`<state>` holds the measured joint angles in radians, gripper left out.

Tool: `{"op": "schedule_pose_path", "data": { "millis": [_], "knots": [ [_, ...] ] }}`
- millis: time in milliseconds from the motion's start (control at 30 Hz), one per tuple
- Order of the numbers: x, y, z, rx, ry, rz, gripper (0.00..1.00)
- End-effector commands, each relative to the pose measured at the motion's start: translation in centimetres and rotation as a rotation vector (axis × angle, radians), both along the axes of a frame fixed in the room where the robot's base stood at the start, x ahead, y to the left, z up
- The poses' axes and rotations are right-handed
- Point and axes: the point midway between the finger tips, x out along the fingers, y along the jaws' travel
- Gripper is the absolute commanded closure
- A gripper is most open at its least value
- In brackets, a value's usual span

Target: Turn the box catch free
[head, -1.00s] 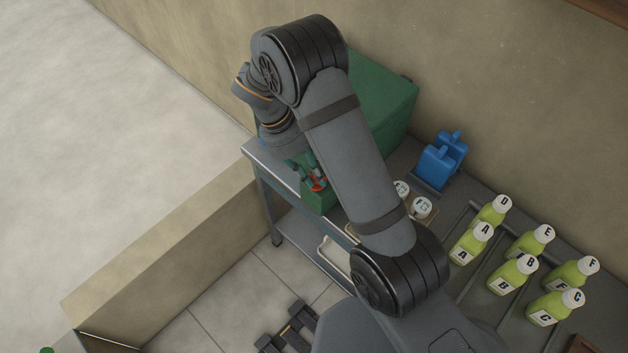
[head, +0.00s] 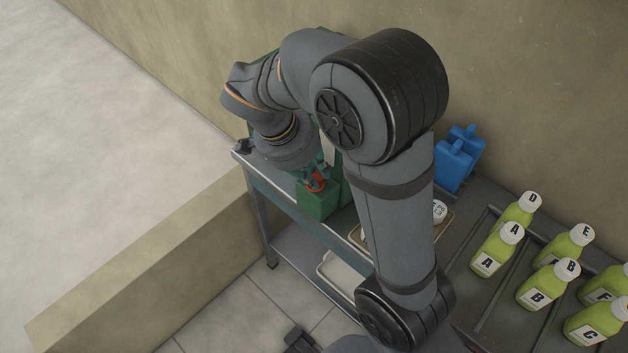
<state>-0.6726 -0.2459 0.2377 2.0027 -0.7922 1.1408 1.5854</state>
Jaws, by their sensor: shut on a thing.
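The green box (head: 318,204) stands at the far left end of the metal table, mostly hidden behind my arm. Its front lower part shows. A red-orange catch (head: 316,184) sits at the front part of the box. My gripper (head: 315,179), with dark green fingers, reaches down to it from above and is shut on it. The fingertips are partly hidden, and the catch's exact angle is too small to tell.
Two blue blocks with handles (head: 452,165) stand behind my arm by the wall. Several lettered green bottles (head: 497,249) stand at right. A tray (head: 449,222) with white-lidded items is partly hidden by my arm. A low wall (head: 150,250) runs at left.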

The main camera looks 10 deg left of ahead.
Motion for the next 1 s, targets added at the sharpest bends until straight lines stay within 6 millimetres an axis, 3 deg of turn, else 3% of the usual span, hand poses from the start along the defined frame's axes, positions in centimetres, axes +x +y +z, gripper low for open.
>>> {"op": "schedule_pose_path", "data": {
  "millis": [300, 867, 900, 1000],
  "knots": [
    [-0.05, 0.04, -0.08, 0.004, 0.000, 0.131, 1.00],
    [-0.08, 0.02, 0.05, 0.002, 0.001, 0.160, 1.00],
    [-0.07, 0.02, 0.04, 0.002, 0.001, 0.160, 0.81],
    [-0.06, 0.01, 0.03, 0.002, 0.001, 0.160, 0.75]
  ]
}}
